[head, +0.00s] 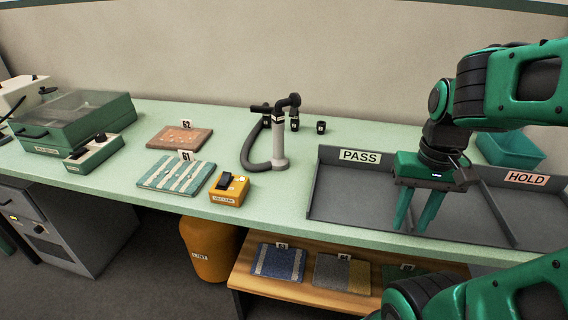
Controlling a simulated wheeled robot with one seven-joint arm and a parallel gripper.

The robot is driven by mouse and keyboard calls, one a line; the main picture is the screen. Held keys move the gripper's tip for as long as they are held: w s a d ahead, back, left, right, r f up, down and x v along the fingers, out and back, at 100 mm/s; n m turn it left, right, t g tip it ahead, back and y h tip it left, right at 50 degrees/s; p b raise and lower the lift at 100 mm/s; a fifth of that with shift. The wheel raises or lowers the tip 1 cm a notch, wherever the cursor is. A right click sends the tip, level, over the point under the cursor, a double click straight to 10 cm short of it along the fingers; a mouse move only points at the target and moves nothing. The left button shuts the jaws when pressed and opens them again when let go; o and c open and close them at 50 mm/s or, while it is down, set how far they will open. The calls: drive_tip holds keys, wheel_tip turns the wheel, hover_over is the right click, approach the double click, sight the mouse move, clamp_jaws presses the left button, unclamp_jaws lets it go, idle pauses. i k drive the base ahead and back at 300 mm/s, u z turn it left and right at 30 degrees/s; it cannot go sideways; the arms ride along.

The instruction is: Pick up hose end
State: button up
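A dark grey hose (246,150) curves down the left side of a pale upright post (279,150) on the green bench. A black angled fitting (284,104), which looks like the hose end, sits at the top of the post. Exactly how it joins the post is too small to tell. My gripper (411,226) points down over the grey PASS tray, well to the right of the hose. Its two green fingers are apart with nothing between them.
The PASS (360,156) and HOLD (526,178) tray sections fill the right. A yellow switch box (229,190) and carpet samples (174,174) lie to the left. Bare bench lies between post and tray.

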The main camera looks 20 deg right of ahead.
sight(279, 162)
drive_tip(key=z, duration=2.3)
drive_tip(key=k, duration=1.5)
drive_tip(key=u, duration=0.75)
drive_tip(key=i, duration=1.05)
